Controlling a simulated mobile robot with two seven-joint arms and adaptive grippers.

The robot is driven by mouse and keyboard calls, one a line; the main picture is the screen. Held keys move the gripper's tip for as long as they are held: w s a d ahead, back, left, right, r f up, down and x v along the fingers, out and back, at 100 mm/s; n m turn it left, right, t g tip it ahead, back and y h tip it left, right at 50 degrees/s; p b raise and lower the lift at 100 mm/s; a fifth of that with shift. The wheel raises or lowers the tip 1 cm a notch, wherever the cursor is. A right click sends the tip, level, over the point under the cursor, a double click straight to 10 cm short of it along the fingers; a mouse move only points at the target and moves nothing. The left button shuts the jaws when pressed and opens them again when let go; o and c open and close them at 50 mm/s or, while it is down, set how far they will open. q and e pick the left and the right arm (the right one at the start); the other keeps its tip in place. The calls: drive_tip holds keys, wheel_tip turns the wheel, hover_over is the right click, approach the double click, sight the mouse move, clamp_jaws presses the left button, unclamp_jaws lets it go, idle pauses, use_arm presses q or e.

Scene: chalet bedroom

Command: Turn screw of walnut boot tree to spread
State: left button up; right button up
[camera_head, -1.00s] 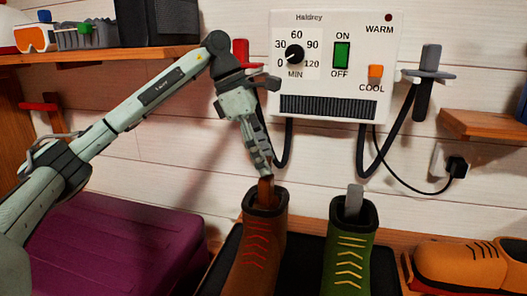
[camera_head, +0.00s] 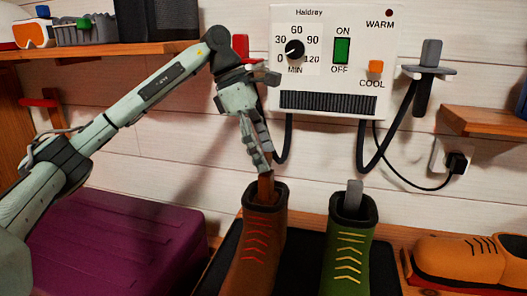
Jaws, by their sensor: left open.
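The walnut boot tree (camera_head: 266,187) is a reddish-brown piece standing up out of the brown boot (camera_head: 258,240). Its lower part is hidden inside the boot, and I cannot make out its screw. My left gripper (camera_head: 262,165) points down from above, with its fingertips at the top of the boot tree. It is open, and I cannot tell whether the fingers touch the wood. My right gripper is not in view.
A green boot (camera_head: 346,245) with a grey piece (camera_head: 354,195) in it stands to the right. An orange shoe (camera_head: 457,258) is farther right. The dryer box (camera_head: 335,62) with hoses hangs behind. A purple case (camera_head: 110,245) lies left.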

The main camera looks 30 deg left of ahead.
use_arm(q)
drive_tip(key=v, duration=1.2)
